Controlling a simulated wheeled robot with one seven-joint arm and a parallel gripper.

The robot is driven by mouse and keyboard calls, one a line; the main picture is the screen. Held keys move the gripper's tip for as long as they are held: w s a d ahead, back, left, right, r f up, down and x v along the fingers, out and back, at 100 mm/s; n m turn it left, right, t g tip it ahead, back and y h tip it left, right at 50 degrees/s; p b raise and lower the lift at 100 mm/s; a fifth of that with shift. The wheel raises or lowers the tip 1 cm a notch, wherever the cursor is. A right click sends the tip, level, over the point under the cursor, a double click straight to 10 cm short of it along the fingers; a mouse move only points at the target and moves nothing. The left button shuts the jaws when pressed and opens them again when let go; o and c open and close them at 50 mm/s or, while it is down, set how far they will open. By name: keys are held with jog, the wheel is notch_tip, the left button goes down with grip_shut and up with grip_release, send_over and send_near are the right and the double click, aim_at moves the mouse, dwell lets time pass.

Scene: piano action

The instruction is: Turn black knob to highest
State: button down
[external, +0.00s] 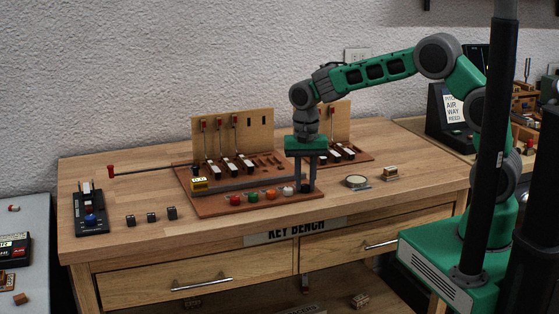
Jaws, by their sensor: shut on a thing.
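My gripper (308,184) points straight down at the front right of the reddish-brown board (225,208). Its fingers are shut around a small dark thing at the right end of the row of coloured knobs. This looks like the black knob; the fingers hide most of it, and its setting cannot be read.
A wooden panel (260,130) with hammers and keys stands behind the knobs. A round dish (357,182) and a small block (390,173) lie to the right. Dark cubes (151,217) lie on the left.

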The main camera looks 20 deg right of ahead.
aim_at(304, 185)
jog(key=shift+r, duration=0.15)
dwell(0.4)
jog(key=c, duration=1.5)
grip_release()
notch_tip(304, 185, up, 8)
jog(key=shift+f+b, duration=0.2)
jog(key=shift+b, duration=0.2)
